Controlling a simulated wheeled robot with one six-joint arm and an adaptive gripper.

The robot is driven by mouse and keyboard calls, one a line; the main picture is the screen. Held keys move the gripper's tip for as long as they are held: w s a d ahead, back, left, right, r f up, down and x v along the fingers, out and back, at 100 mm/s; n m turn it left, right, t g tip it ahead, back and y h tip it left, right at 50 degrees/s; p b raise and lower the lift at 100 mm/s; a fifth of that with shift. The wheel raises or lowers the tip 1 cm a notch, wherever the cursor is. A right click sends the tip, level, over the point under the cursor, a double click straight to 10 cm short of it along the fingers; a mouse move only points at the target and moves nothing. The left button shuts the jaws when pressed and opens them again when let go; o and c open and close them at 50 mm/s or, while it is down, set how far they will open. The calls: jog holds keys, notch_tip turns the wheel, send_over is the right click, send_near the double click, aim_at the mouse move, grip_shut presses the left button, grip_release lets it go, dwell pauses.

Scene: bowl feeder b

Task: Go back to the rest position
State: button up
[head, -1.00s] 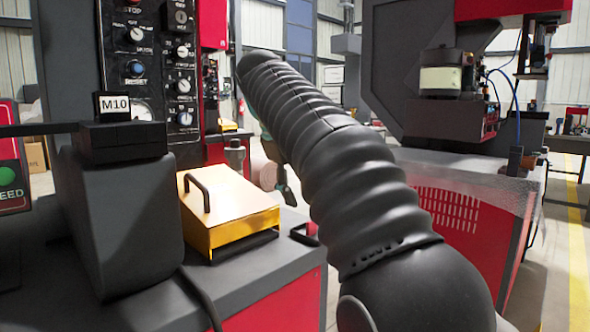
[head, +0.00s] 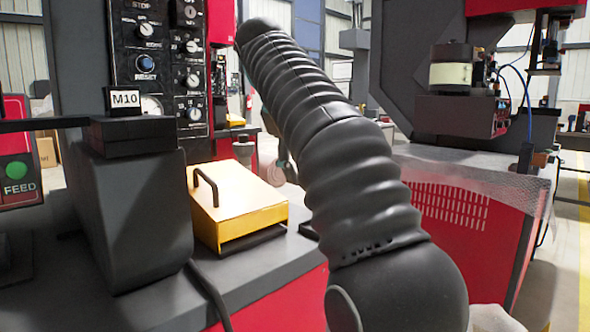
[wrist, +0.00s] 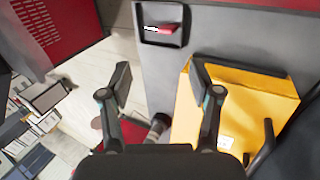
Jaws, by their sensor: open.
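My gripper (wrist: 161,88) shows in the wrist view with its two fingers spread apart and nothing between them. It hangs above the edge of a grey machine top, with the yellow box just right of and below its right finger. In the head view my black ribbed arm crosses the middle and hides the gripper.
The yellow box (head: 238,207) with a black handle sits on the grey machine top (head: 262,259), beside the dark housing labelled M10 (head: 135,205). A control panel (head: 160,65) stands behind. A red and grey machine (head: 455,215) stands at the right. Bare floor (wrist: 105,70) shows between machines.

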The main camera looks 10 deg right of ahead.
jog(key=s+d+f+m+t+y+p, duration=0.1)
jog(key=s+d+f+m+y, duration=0.1)
jog(key=s+f, duration=1.1)
jog(key=s+d+f+m+t+y+p, duration=0.1)
jog(key=s+f+m, duration=0.4)
jog(key=s+f, duration=0.8)
notch_tip(320, 180, down, 2)
jog(key=d+y+p, duration=0.1)
jog(key=d, duration=0.1)
jog(key=shift+d+f+t, duration=0.15)
jog(key=shift+d+t, duration=0.15)
jog(key=shift+d, duration=0.1)
